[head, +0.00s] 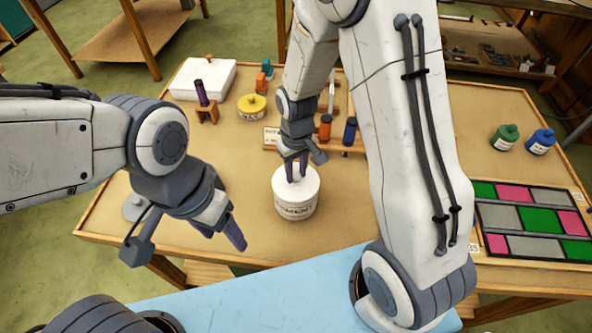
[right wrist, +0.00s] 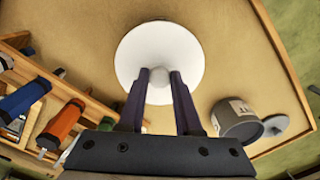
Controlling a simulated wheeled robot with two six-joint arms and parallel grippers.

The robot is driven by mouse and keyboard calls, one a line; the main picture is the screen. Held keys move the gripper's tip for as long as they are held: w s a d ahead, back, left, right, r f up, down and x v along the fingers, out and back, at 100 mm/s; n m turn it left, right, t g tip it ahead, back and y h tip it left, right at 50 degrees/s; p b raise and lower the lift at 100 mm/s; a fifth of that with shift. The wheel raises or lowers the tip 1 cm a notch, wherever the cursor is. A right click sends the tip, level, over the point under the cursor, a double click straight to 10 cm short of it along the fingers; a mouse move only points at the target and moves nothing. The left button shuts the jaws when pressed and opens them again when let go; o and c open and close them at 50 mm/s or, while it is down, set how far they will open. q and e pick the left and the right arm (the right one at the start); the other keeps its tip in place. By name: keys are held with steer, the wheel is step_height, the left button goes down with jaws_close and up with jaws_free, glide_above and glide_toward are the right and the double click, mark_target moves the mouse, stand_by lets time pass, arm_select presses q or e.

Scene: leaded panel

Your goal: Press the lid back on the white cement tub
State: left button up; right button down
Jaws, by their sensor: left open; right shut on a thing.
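The white cement tub (head: 296,207) stands upright on the bench, left of the middle, with its lettering facing me. Its white lid (head: 284,181) is over the top of the tub; I cannot tell whether it is fully seated. My right gripper (head: 297,172) points down and is shut on the lid's knob. In the right wrist view the round lid (right wrist: 140,50) covers the tub, and the knob (right wrist: 158,76) sits between the fingers of the gripper (right wrist: 160,77). My left gripper (head: 222,232) is open and empty, left of the tub over the front edge.
A grey labelled pot (right wrist: 238,120) stands near a grey disc (right wrist: 276,125). Green (head: 505,137) and blue (head: 541,141) pots stand right, beyond the leaded panel (head: 535,220).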

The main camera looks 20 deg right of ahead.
stand_by(0.3)
steer(key=c, duration=0.5)
jaws_free()
steer(key=shift+f+b, duration=0.75)
steer(key=shift+f, duration=0.3)
stand_by(0.6)
steer(key=shift+r, duration=0.15)
stand_by(0.8)
steer(key=shift+o, duration=0.3)
steer(key=o, duration=0.4)
steer(key=shift+o, duration=0.2)
steer(key=shift+r+p, duration=0.15)
steer(key=shift+p, duration=0.2)
